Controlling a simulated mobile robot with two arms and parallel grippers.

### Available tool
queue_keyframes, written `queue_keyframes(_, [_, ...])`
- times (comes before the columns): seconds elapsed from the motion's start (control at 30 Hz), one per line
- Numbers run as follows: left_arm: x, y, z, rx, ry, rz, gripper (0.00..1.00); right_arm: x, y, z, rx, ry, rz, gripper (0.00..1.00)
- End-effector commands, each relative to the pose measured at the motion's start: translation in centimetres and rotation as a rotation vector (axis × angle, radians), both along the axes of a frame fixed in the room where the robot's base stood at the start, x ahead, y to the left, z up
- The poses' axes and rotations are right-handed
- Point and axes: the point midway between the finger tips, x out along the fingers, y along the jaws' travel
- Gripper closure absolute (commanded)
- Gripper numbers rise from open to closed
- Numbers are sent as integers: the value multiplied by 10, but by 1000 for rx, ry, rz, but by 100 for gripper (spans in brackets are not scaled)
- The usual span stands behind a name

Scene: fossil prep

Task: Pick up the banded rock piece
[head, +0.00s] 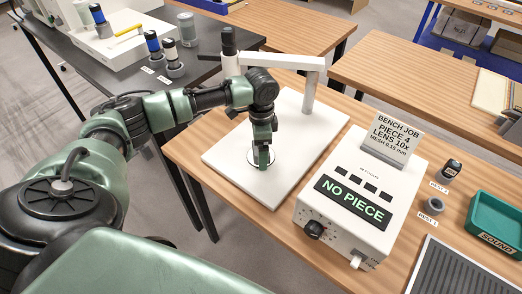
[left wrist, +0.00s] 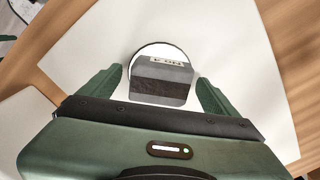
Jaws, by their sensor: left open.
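The banded rock piece (left wrist: 160,92) is grey with a broad dark band and a white label that reads "NO.4" upside down in the left wrist view. It lies on a round disc (left wrist: 142,50) on the white base plate (left wrist: 235,60). My left gripper (left wrist: 159,76) is open, with one green finger on each side of the piece. Gaps show between the fingers and the piece. In the head view my left gripper (head: 263,160) points down over the disc and hides most of the piece. My right gripper is not in view.
The microscope post and arm (head: 308,85) rise behind my left gripper. A white control box (head: 365,190) reading "NO PIECE" stands to the right, with a job card (head: 392,138) behind. Farther right are two small holders, a green "SOUND" tray (head: 484,208) and a ribbed grey mat (head: 462,272).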

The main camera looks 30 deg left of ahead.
Motion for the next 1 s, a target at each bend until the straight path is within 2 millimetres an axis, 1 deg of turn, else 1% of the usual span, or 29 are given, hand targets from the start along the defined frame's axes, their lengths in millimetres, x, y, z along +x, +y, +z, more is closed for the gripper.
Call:
queue_keyframes(0.03, [0, 0, 0, 0, 0, 0, 17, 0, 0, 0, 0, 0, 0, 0])
queue_keyframes(0.07, [0, 0, 0, 0, 0, 0, 26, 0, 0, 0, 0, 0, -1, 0])
queue_keyframes(0.1, [0, 0, 0, 0, 0, 0, 37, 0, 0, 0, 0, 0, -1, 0])
queue_keyframes(0.17, [0, 0, 0, 0, 0, 0, 54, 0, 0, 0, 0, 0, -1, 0])
queue_keyframes(0.2, [0, 0, 0, 0, 0, 0, 65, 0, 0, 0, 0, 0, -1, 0])
queue_keyframes(0.27, [0, 0, 1, 0, 0, 0, 81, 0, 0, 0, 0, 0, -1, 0])
queue_keyframes(0.3, [0, 0, 1, 0, 0, 0, 92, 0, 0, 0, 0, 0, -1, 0])
queue_keyframes(0.33, [1, 0, 1, -1, -2, 0, 92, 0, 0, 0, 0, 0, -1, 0])
queue_keyframes(0.37, [1, 0, 1, -1, -2, 0, 100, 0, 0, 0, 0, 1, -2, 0])
queue_keyframes(0.57, [1, 0, 2, 0, -3, 0, 100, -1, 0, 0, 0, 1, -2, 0])
queue_keyframes(0.73, [2, 0, 13, 0, -4, 1, 100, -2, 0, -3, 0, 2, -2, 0])
queue_keyframes(0.87, [2, 0, 31, -1, -6, 0, 100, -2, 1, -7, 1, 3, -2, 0])
queue_keyframes(0.97, [2, 0, 55, -1, -9, 0, 100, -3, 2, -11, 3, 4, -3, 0])
queue_keyframes(1.0, [2, 0, 66, -2, -10, 0, 100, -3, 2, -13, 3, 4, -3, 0])
